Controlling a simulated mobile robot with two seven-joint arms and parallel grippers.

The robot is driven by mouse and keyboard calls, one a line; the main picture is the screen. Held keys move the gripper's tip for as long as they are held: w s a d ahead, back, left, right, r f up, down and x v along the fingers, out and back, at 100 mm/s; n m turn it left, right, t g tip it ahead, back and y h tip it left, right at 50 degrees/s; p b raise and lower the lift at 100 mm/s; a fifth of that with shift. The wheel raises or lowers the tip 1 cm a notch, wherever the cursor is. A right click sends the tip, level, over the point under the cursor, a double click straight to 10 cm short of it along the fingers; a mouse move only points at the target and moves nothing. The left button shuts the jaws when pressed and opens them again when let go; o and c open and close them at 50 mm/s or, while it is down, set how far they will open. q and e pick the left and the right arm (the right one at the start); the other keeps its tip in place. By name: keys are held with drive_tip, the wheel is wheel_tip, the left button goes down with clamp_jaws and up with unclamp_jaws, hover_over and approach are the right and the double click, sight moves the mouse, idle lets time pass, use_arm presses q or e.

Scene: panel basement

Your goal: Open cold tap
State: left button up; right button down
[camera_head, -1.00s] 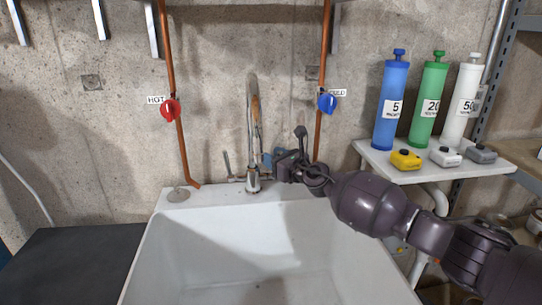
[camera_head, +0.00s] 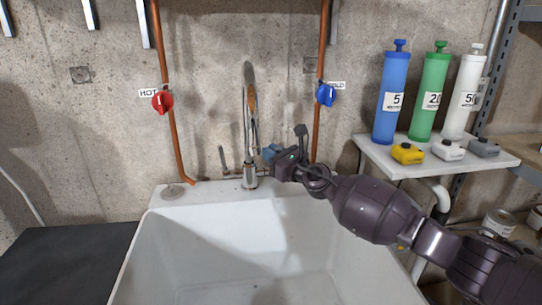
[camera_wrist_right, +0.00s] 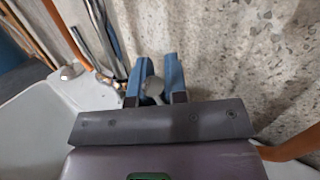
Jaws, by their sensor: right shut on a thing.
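The tap is a tall metal faucet (camera_head: 250,130) at the back rim of the white sink (camera_head: 205,255). A thin metal lever (camera_head: 222,158) stands left of its base. My right gripper (camera_head: 270,152) is right of the spout. In the right wrist view, its blue fingers (camera_wrist_right: 159,80) are shut on a small grey round handle (camera_wrist_right: 153,88), apparently the cold tap handle; in the head view the gripper hides it. A blue valve knob (camera_head: 326,95) sits on the right copper pipe by a partly hidden COLD label. My left gripper is not in view.
A red knob (camera_head: 162,101) labelled HOT is on the left pipe (camera_head: 170,70). A white shelf (camera_head: 400,168) at right holds blue, green and white cylinders and small yellow, white and grey blocks. A dark worktop (camera_head: 60,265) lies left. The basin is empty.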

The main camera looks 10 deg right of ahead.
drive_tip(key=c, duration=1.1)
unclamp_jaws()
drive_tip(key=shift+c, duration=0.2)
drive_tip(key=shift+s, duration=0.1)
drive_tip(key=shift+s+d, duration=0.15)
use_arm(q)
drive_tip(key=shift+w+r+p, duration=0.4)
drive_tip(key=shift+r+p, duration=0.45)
drive_tip(key=shift+p, duration=0.15)
use_arm(e)
drive_tip(key=v, duration=1)
drive_tip(key=shift+s+d+f, duration=0.1)
